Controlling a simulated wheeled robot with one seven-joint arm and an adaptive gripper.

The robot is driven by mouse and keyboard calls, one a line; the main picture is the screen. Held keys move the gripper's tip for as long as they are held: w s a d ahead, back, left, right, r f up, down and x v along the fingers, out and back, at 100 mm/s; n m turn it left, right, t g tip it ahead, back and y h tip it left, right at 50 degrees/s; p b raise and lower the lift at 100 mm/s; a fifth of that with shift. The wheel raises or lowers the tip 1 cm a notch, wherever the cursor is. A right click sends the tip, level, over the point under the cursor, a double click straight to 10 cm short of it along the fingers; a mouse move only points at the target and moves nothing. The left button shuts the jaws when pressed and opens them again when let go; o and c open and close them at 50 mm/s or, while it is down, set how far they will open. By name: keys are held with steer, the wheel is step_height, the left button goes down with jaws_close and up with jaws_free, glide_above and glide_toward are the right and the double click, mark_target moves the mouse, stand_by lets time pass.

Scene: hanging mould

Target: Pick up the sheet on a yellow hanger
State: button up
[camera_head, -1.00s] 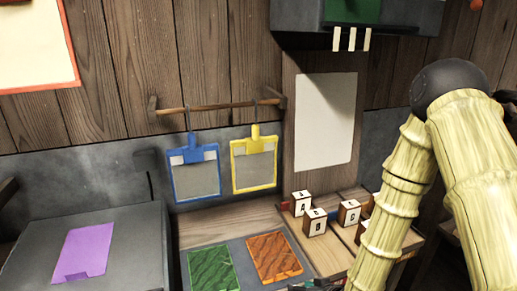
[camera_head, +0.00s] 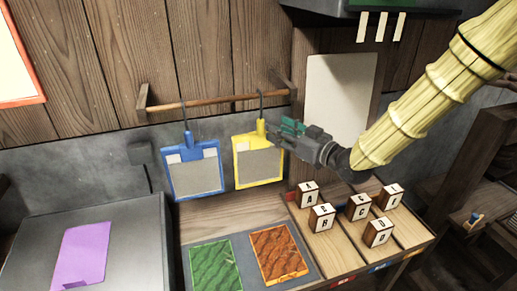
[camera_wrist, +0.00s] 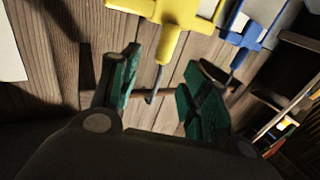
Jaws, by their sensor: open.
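A grey sheet (camera_head: 258,166) in a yellow frame hangs from a yellow hanger (camera_head: 261,130) on the wooden rod (camera_head: 215,102). My gripper (camera_head: 289,127) is just right of the hanger's stem in the head view, with its green fingers open and empty. In the wrist view the yellow hanger (camera_wrist: 165,17) is at the top, and its stem and thin hook run down between the level of my two spread green fingers (camera_wrist: 158,88). I see no contact with the hanger.
A blue hanger with a sheet (camera_head: 193,168) hangs left of the yellow one and also shows in the wrist view (camera_wrist: 250,28). Lettered blocks (camera_head: 322,216) stand on the shelf at lower right. Green (camera_head: 214,266) and orange (camera_head: 278,255) panels lie below.

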mark_target(261, 118)
steer(key=p+x, duration=0.3)
steer(key=x, duration=0.2)
steer(key=shift+a+r+p, duration=0.2)
steer(key=shift+a+p, duration=0.15)
steer(key=shift+p, duration=0.05)
steer(key=shift+w+a+f+p, duration=0.3)
steer(key=shift+w+a+p, duration=0.15)
steer(key=shift+w+a, duration=0.4)
steer(key=shift+w+f, duration=0.1)
steer(key=shift+w, duration=0.1)
steer(key=shift+s+d, duration=0.1)
steer(key=shift+s, duration=0.15)
steer(key=c, duration=0.3)
jaws_close()
